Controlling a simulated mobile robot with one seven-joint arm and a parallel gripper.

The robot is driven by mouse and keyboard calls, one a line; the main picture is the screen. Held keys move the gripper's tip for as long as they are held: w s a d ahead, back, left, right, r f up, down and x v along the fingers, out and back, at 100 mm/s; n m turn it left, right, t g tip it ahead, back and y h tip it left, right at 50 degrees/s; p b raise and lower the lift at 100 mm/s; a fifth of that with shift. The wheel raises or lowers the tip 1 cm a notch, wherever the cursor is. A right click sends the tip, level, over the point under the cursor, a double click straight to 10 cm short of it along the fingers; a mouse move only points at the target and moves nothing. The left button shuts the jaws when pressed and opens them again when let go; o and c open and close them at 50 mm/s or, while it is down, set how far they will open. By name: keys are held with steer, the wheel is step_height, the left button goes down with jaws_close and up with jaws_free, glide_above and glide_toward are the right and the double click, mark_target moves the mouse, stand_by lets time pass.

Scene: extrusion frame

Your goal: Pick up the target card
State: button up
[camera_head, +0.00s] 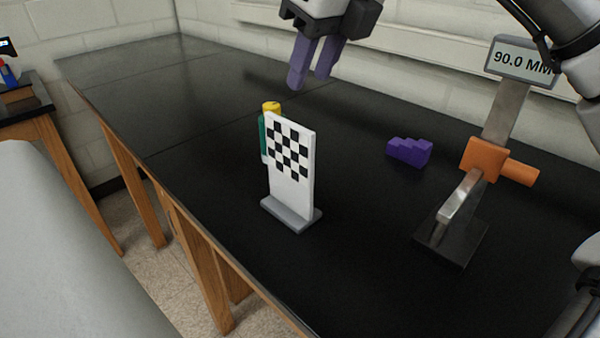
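The target card (292,185) is a white upright panel with a black-and-white checker pattern on its upper part. It stands on a grey base (291,214) on the black table, near the table's front edge. My gripper (312,84) hangs above and behind the card, with two purple fingers pointing down. The fingers are apart with a gap between them, and nothing shows between them. The gripper does not touch the card.
A green and yellow cylinder (264,136) stands right behind the card, partly hidden. A purple stepped block (409,151) lies to the right. A stand with an orange clamp (485,159) and a "90.0 MM" display (523,62) is at the right. The black table (160,95) is clear at the left.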

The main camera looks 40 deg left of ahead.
mark_target(290, 122)
steer(key=x, duration=1.1)
steer(key=shift+s+a+f, duration=0.15)
steer(key=shift+s+f, duration=0.2)
steer(key=shift+s, duration=0.05)
steer(key=shift+a+f, duration=0.1)
steer(key=shift+f, duration=0.2)
steer(key=shift+f, duration=0.2)
jaws_close()
